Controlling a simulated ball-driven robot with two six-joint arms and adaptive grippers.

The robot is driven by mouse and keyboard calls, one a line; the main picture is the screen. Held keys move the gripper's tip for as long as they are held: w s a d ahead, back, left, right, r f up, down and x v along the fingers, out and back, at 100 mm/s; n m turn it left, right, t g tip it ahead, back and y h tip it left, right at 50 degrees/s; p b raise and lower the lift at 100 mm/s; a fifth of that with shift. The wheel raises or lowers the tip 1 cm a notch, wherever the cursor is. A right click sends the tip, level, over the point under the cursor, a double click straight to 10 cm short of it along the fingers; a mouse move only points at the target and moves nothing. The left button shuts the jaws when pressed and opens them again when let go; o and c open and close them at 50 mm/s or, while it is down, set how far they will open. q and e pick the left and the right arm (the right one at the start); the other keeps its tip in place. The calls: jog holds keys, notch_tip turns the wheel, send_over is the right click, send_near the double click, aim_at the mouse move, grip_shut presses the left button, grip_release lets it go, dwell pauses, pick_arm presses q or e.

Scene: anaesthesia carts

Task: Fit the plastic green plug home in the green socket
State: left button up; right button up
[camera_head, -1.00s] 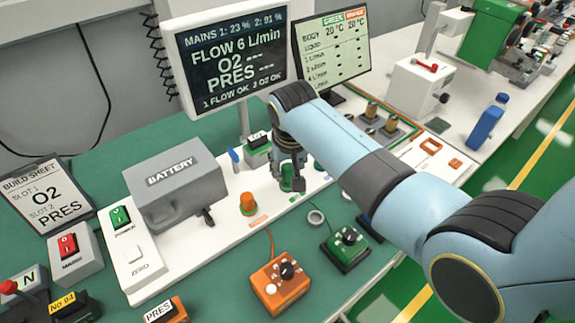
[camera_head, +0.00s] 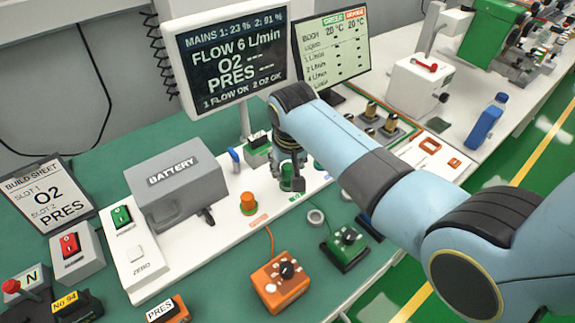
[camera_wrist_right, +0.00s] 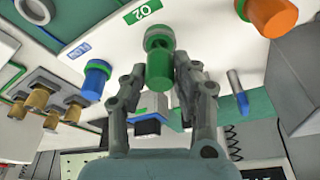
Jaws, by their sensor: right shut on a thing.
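My right gripper (camera_wrist_right: 160,75) is shut on the green plug (camera_wrist_right: 158,66), with one finger on each side of it. In the head view the same gripper (camera_head: 292,172) is over the white panel, and the green plug (camera_head: 286,180) shows only partly beside its fingers. In the wrist view the plug's far end meets a round green socket (camera_wrist_right: 158,35) near the green O2 label (camera_wrist_right: 139,11). I cannot tell how deep the plug sits in it. My left gripper is not in view.
An orange plug (camera_head: 248,203) stands on the white panel (camera_head: 213,238) left of the gripper. Blue parts (camera_wrist_right: 97,78) and brass fittings (camera_wrist_right: 40,98) are close by in the wrist view. The grey battery box (camera_head: 175,186) is farther left. Orange (camera_head: 280,283) and green (camera_head: 345,247) knob boxes are in front.

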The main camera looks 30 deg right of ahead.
jog(key=shift+r+p, duration=0.1)
jog(key=shift+p, duration=0.2)
jog(key=shift+f+b, duration=0.7)
jog(key=shift+f, duration=0.4)
jog(key=o, duration=1.1)
jog(key=shift+r, duration=0.1)
jog(key=v, duration=1.1)
jog(key=shift+s+r, duration=0.2)
jog(key=shift+r, duration=0.15)
jog(key=shift+a, duration=0.1)
